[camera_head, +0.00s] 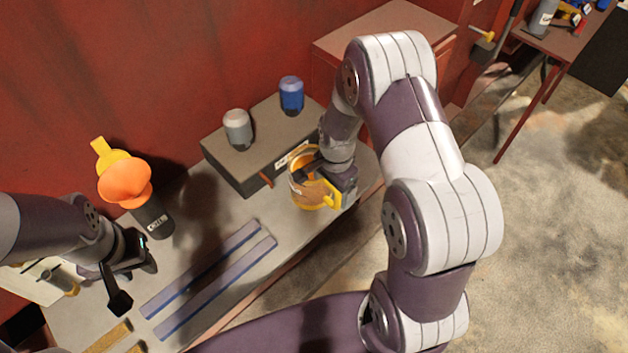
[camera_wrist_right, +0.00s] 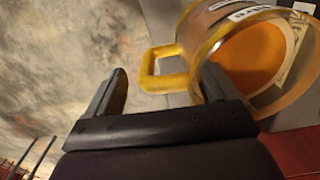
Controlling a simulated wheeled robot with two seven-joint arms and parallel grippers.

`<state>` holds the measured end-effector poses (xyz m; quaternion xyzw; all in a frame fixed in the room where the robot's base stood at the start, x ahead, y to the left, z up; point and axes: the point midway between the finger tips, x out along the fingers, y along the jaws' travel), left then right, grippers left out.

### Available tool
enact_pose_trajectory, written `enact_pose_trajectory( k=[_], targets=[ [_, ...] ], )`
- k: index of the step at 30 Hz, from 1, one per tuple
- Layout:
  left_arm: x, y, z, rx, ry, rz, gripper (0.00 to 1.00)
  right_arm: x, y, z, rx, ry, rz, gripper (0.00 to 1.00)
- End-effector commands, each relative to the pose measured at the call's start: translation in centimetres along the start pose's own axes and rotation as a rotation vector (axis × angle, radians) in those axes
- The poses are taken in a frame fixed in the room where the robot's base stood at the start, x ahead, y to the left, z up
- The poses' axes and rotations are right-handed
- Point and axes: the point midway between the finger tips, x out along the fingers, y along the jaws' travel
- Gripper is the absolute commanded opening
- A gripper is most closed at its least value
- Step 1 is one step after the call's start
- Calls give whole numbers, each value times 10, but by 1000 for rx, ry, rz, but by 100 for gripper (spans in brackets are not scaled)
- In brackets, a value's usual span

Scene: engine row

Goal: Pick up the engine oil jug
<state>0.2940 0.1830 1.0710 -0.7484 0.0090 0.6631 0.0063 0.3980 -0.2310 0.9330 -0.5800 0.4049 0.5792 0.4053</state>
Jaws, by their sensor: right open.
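The engine oil jug (camera_head: 303,193) looks clear-walled with amber contents and a yellow handle. It stands at the front edge of the bench, by the dark box. In the right wrist view the jug (camera_wrist_right: 262,55) fills the upper right, its yellow handle (camera_wrist_right: 150,66) facing my gripper. My right gripper (camera_wrist_right: 165,80) is open, and the handle shows in the gap between its fingertips. In the head view my right gripper (camera_head: 335,183) is at the jug's right side, partly hiding it. I cannot tell whether they touch. My left gripper (camera_head: 134,284) is open and empty over the bench's left part.
An orange funnel (camera_head: 125,182) sits by a black bottle (camera_head: 154,220) at the left. A dark box (camera_head: 235,165) carries a grey-capped can (camera_head: 238,128) and a blue can (camera_head: 291,95). Two blue-grey strips (camera_head: 215,285) lie on the bench. Floor is open at right.

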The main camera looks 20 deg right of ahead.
Motion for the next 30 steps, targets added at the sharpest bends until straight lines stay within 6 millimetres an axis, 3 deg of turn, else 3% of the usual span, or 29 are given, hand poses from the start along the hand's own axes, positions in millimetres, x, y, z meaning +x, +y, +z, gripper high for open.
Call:
enact_pose_trajectory(
  k=[8,16,30],
  targets=[
    [0,0,0,0,-1,0,37,8,0,0,-1,1,-1,86],
    [0,0,0,0,-1,0,37,8,0,0,-1,1,-1,2],
    [0,0,0,0,-1,0,37,3,-2,0,-1,3,-5,0]
  ],
)
